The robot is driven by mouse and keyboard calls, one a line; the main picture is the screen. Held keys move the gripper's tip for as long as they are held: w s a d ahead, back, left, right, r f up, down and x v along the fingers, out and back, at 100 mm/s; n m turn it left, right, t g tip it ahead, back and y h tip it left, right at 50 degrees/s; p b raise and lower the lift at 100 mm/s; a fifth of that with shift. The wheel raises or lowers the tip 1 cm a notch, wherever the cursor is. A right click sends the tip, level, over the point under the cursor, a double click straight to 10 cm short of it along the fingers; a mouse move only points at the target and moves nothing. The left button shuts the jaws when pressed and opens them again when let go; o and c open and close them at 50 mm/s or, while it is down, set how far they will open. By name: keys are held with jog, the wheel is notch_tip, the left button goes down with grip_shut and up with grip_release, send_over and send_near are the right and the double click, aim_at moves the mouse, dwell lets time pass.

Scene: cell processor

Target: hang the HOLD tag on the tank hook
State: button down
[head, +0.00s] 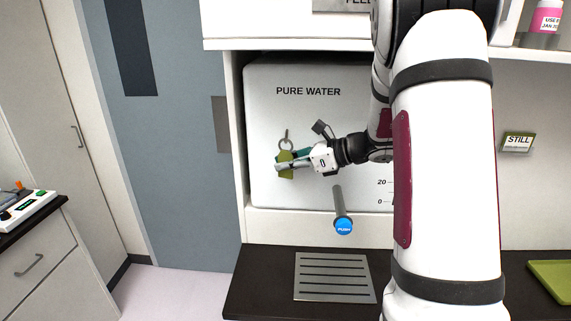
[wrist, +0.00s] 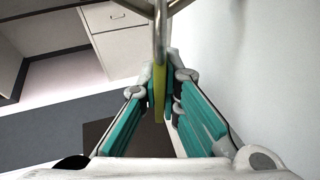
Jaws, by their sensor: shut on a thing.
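The olive-green tag (head: 284,171) is in my gripper (head: 293,162), in front of the left part of the white PURE WATER tank (head: 345,125). A metal ring (head: 286,141) stands up from the top of the tag. In the wrist view, the tag (wrist: 159,88) is edge-on between the teal-padded fingers of my gripper (wrist: 165,90), which are shut on it. The ring (wrist: 160,35) rises above it, and thin metal bars branch at the top edge. I cannot tell the hook apart from the ring, nor whether they touch. The tag's lettering is not readable.
A grey dispensing tube with a blue PUSH button (head: 344,226) projects below my gripper. A slotted drain plate (head: 334,277) lies on the dark counter. A STILL sign (head: 518,142) and a green tray (head: 553,277) are at right. The tank's left side borders a cabinet wall (head: 239,170).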

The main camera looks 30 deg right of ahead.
jog(key=shift+f, duration=0.1)
jog(key=c, duration=1.7)
grip_release()
jog(key=shift+o, duration=0.2)
jog(key=o, duration=0.4)
jog(key=shift+o, duration=0.2)
jog(key=p+v, duration=0.2)
jog(key=v, duration=0.5)
